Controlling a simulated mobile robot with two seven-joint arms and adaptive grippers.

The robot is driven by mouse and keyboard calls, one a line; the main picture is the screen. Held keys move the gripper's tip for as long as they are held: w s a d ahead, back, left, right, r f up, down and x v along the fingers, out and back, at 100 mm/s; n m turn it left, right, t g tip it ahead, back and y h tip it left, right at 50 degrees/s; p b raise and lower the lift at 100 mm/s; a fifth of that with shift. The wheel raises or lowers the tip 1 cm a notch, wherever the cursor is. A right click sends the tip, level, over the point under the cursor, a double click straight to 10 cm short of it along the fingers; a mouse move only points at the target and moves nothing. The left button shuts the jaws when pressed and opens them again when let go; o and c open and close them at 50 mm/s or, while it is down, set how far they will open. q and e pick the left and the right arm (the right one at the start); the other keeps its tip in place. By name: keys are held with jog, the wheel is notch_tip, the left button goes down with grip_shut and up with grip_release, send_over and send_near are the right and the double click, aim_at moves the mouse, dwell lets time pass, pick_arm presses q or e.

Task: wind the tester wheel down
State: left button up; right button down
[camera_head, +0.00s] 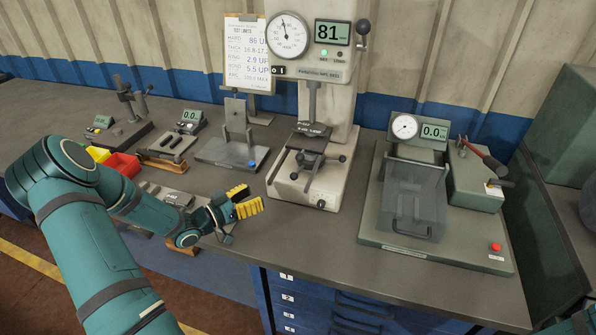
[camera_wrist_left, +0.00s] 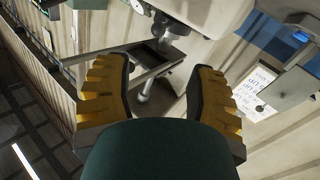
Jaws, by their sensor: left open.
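The hardness tester (camera_head: 341,100) stands at the middle back, with a dial and a green display reading 81. Its spoked wheel (camera_head: 318,166) with dark knobs sits low on the front of the base, under a dark plate-like piece (camera_head: 313,130) that lies beneath the plunger. My left gripper (camera_head: 248,200) has yellow fingers and is open and empty. It is in front and to the left of the wheel, apart from it. In the left wrist view the open fingers (camera_wrist_left: 158,98) frame part of the tester (camera_wrist_left: 165,50), which is seen tilted. My right gripper is out of view.
A test-limits sheet (camera_head: 247,52) stands behind. A grey tester with a clear guard (camera_head: 415,195) and a red button is on the right. Smaller gauges, a red bin (camera_head: 122,164) and a yellow bin are on the left. The bench front below the tester is clear.

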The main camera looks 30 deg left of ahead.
aim_at(291, 176)
pick_arm(q)
jog(key=b+x, duration=0.1)
jog(key=x, duration=1.2)
jog(key=shift+d+r, duration=0.1)
jog(key=shift+c, duration=0.4)
grip_shut()
